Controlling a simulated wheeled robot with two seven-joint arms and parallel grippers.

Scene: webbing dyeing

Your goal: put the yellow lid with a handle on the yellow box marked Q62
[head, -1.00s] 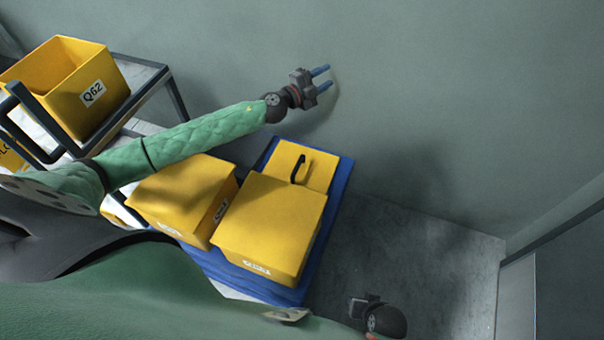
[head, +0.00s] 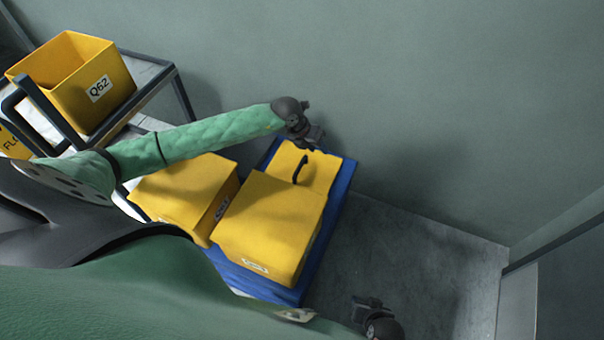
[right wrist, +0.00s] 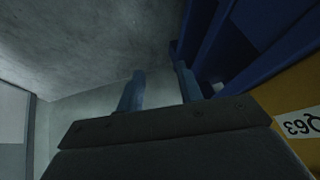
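The yellow lid (head: 318,172) with its black handle (head: 299,170) lies at the far end of the blue platform in the head view, behind two yellow boxes. The open yellow box marked Q62 (head: 112,72) stands upright on a cart at the upper left, with no lid on it. My left gripper (head: 307,142) points downward over the far edge of the lid, beyond the handle. Its fingers are hidden, and I cannot tell if it touches the lid. My right gripper (right wrist: 160,88) is open and empty, low beside the platform's right side.
Two closed yellow boxes (head: 268,225) (head: 185,190) stand on the blue platform (head: 335,205). A label reading Q63 (right wrist: 299,122) shows in the right wrist view. The cart has a dark frame (head: 182,95). A wall is behind; grey floor (head: 430,260) at right is clear.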

